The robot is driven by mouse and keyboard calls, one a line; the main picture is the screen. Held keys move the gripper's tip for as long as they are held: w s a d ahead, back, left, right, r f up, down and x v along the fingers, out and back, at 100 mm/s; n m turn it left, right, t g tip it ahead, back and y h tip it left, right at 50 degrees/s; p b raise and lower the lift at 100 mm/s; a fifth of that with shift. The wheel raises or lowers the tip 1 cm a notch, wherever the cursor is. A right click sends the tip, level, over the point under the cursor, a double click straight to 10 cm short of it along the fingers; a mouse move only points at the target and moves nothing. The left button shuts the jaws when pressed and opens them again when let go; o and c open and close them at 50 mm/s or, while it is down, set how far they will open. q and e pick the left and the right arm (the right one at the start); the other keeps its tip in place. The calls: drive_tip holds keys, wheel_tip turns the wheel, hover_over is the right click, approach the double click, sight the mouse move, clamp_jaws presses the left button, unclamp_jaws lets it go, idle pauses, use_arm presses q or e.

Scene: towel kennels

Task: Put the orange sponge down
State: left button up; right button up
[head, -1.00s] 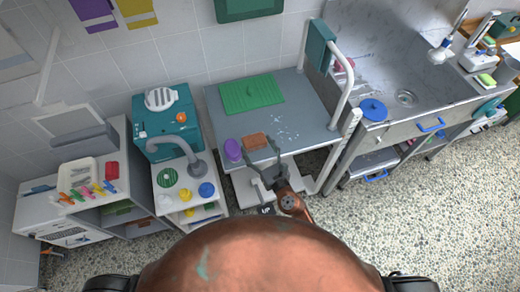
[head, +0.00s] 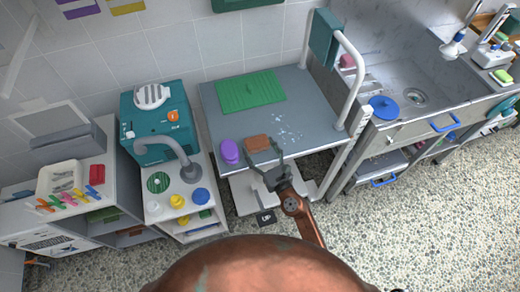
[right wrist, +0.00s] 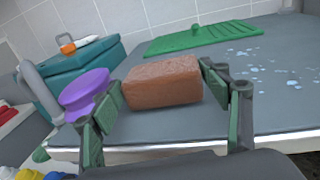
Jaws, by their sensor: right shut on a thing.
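The orange sponge (head: 257,142) is a brownish-orange block at the front edge of the grey table (head: 222,108). My right gripper (head: 264,153) is shut on it. In the right wrist view the sponge (right wrist: 163,84) sits between the two green-padded fingers, its long side level. I cannot tell whether its underside touches the tabletop. My left gripper is not in view.
A purple round object (head: 229,151) stands just left of the sponge. A green ribbed mat (head: 250,91) lies farther back. Water drops (head: 285,130) spot the tabletop on the right. A white rail (head: 350,75) borders the right side, beside the sink.

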drive_tip(key=shift+f, duration=0.1)
drive_tip(key=shift+f, duration=0.15)
drive_tip(key=o, duration=1.5)
drive_tip(key=shift+r, duration=0.2)
drive_tip(key=v, duration=1.2)
drive_tip(key=shift+f, duration=0.1)
